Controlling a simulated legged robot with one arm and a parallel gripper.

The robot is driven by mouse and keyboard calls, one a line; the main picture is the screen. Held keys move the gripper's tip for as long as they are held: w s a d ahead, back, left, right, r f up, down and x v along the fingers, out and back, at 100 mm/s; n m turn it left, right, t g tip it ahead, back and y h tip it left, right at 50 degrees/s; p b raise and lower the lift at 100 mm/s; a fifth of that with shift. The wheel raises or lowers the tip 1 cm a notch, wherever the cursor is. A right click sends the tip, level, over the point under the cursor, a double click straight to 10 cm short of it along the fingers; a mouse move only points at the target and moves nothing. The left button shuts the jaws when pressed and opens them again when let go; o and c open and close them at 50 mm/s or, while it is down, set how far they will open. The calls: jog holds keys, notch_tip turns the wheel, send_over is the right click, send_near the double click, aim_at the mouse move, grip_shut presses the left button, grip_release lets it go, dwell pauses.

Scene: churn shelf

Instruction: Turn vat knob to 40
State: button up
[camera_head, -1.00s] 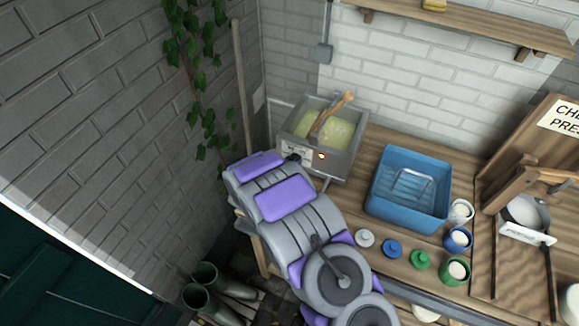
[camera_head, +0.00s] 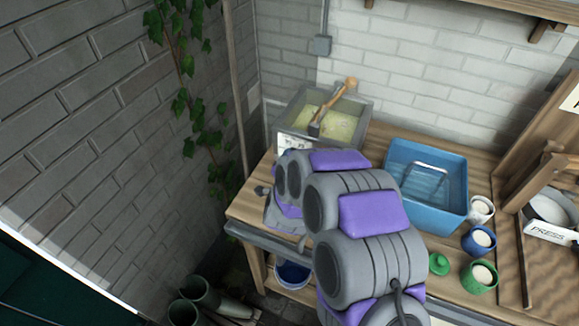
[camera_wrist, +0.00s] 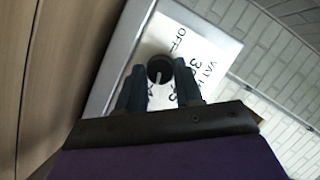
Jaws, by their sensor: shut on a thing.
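The vat (camera_head: 361,128) is a grey metal box of pale yellow liquid with a wooden-handled paddle in it, at the back left of the bench in the head view. Its white label (camera_wrist: 215,45) fills the middle of the wrist view, with "OFF" and partly covered numbers. The black round vat knob (camera_wrist: 160,67) sits on this label and has a white pointer line, directed toward the bottom of the wrist picture. My gripper (camera_wrist: 159,82) is shut on the knob, one dark finger on each side. The fingers hide some markings, so the exact setting is unclear. My arm hides the knob in the head view.
A blue tub (camera_head: 425,207) stands right of the vat, close to my arm. Several small pots and a green lid (camera_head: 438,264) lie at the front right. A brick wall with ivy (camera_head: 187,95) bounds the left side.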

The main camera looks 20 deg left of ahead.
jog(key=m, duration=0.1)
jog(key=m+t+y, duration=0.1)
jog(key=m, duration=0.1)
jog(key=shift+d+f+m, duration=0.2)
jog(key=shift+f+m, duration=0.1)
jog(key=shift+f, duration=0.05)
jog(key=shift+m+t+y, duration=0.5)
jog(key=shift+m+t, duration=0.1)
jog(key=shift+m, duration=0.7)
jog(key=o, duration=1)
jog(key=shift+w+f, duration=0.1)
jog(key=shift+w, duration=0.1)
jog(key=shift+s+a, duration=0.1)
